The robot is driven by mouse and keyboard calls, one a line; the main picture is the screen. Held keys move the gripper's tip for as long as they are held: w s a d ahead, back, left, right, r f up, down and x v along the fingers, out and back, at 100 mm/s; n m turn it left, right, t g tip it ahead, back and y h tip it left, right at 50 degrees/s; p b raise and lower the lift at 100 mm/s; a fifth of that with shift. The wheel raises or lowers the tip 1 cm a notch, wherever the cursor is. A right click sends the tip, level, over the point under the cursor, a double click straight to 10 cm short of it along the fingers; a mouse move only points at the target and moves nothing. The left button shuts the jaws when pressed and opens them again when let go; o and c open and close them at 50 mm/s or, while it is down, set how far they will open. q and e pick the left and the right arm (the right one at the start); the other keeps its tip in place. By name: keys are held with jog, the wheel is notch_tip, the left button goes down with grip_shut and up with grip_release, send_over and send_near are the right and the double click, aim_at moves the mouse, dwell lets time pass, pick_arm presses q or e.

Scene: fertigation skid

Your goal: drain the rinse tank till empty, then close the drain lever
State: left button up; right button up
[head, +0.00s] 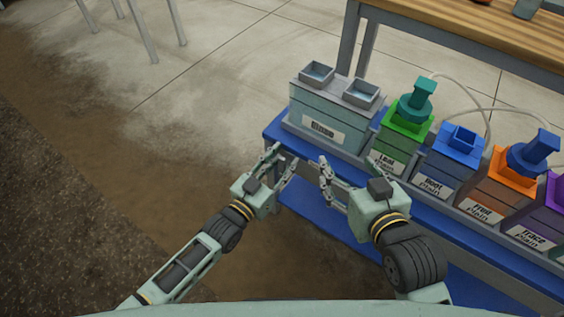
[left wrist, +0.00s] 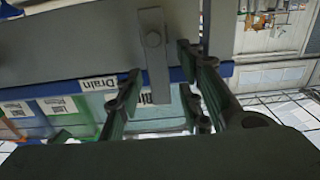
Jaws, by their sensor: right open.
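The rinse tank (head: 313,105), a pale teal box labelled Rinse with two square grey openings on top, stands at the left end of the blue bench. Its liquid level I cannot make out. In the left wrist view, a flat grey drain lever (left wrist: 153,60) hangs from a bolt beside a white Drain label (left wrist: 98,83). My left gripper (head: 280,163) is at the bench's left end; its open fingers (left wrist: 160,80) lie on either side of the lever, with gaps visible. The lever is hidden in the head view. My right gripper (head: 337,178) is open and empty in front of the bench.
Green (head: 397,137), blue (head: 450,160) and orange (head: 497,190) labelled tanks stand in a row right of the rinse tank, with thin hoses above. A wooden table (head: 470,35) stands behind. The floor (head: 190,110) to the left is clear.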

pick_arm(q)
jog(key=shift+c, duration=0.6)
grip_shut()
